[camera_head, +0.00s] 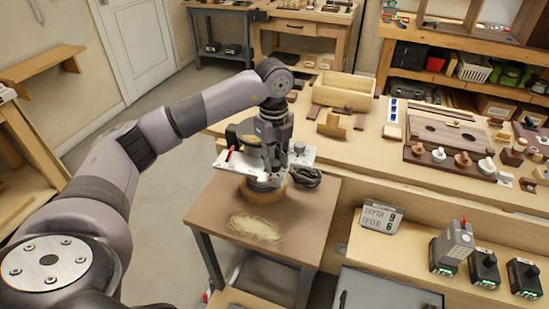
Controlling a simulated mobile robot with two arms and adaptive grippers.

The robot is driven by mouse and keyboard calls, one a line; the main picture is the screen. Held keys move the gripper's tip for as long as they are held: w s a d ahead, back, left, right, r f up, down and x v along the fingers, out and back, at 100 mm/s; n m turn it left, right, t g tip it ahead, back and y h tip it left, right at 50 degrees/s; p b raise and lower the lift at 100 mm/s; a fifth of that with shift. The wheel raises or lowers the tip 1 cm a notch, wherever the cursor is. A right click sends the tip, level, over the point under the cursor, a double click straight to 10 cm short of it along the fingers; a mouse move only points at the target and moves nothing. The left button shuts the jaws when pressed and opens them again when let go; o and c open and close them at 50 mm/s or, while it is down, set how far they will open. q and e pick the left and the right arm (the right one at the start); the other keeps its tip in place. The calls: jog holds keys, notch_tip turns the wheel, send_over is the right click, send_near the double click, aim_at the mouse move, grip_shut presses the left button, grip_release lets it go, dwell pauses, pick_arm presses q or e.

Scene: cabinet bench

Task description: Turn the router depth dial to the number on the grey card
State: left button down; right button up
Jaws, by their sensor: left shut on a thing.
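The router (302,155) stands on a small brown-topped table, with a white plate, a red pointer and a round wooden ring at its base. My left gripper (267,168) points down onto the router and is shut on its depth dial; the fingers hide the dial, and its number cannot be read. The grey card (380,219) leans on the bench at the right and reads "DEPTH 9" and "SPEED 6". My right gripper is not in view.
The small table (318,205) bears a patch of sawdust (255,228) in front of the router; a dark coiled cord (308,178) lies beside it. Battery chargers (484,268) stand on the lower bench at right. The long workbench behind holds an open wooden box (342,91) and wooden pieces.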

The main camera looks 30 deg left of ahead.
aim_at(274, 162)
pick_arm(q)
jog(key=shift+w+r+n, duration=0.1)
jog(key=shift+n, duration=0.7)
jog(key=c, duration=1.3)
grip_release()
notch_tip(274, 162, up, 12)
